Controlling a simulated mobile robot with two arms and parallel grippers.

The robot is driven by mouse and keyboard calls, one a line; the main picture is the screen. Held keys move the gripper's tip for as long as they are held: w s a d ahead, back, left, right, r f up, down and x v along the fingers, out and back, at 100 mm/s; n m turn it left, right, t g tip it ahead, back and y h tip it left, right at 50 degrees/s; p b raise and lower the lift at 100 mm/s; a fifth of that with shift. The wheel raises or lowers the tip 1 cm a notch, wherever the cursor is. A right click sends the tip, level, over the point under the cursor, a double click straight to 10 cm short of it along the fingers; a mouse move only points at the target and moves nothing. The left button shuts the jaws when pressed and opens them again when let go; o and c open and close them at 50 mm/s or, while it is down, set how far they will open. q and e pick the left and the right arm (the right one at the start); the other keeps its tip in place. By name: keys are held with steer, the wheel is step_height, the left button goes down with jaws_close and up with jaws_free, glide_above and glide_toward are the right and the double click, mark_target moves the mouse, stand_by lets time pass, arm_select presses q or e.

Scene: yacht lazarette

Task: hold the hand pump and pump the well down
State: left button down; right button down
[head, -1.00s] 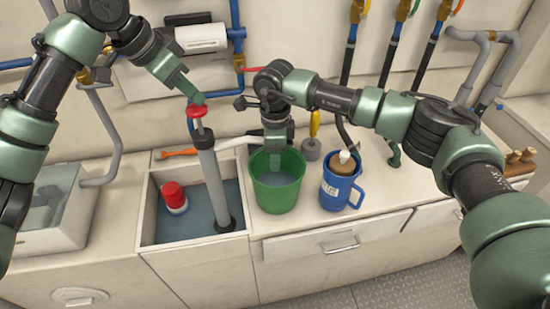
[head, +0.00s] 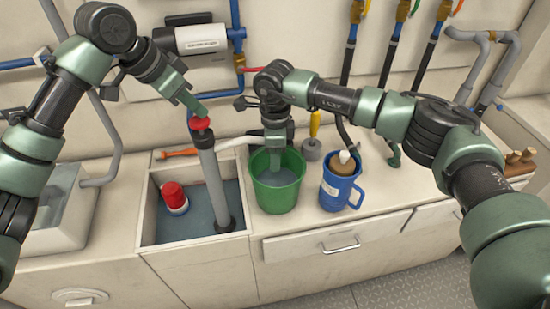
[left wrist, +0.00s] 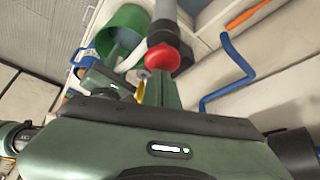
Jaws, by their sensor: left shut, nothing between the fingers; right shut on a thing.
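The hand pump (head: 212,182) stands slightly tilted in the open well (head: 148,215), its foot in grey-blue water. Its red handle (head: 201,124) sits down close to the top of the grey tube; it also shows in the left wrist view (left wrist: 162,58). My left gripper (head: 203,111) is shut and empty, its tip against the top of the handle. My right gripper (head: 275,165) is shut where the pump's pale spout (head: 240,141) reaches the green bucket (head: 277,195); its fingers partly hide the grip. Greyish water shows in the bucket.
A red and white float (head: 174,198) lies in the well's left part. A blue jug (head: 338,190) with a brown bottle stands right of the bucket. An orange tool (head: 178,153) lies behind the well. Pipes and hoses line the wall.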

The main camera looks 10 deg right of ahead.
arm_select(q)
steer(key=shift+f, duration=0.7)
steer(key=shift+r, duration=2.35)
arm_select(e)
steer(key=c, duration=1.2)
jaws_free()
steer(key=shift+c, duration=0.2)
arm_select(q)
step_height(320, 180, up, 5)
arm_select(e)
step_height(320, 180, up, 12)
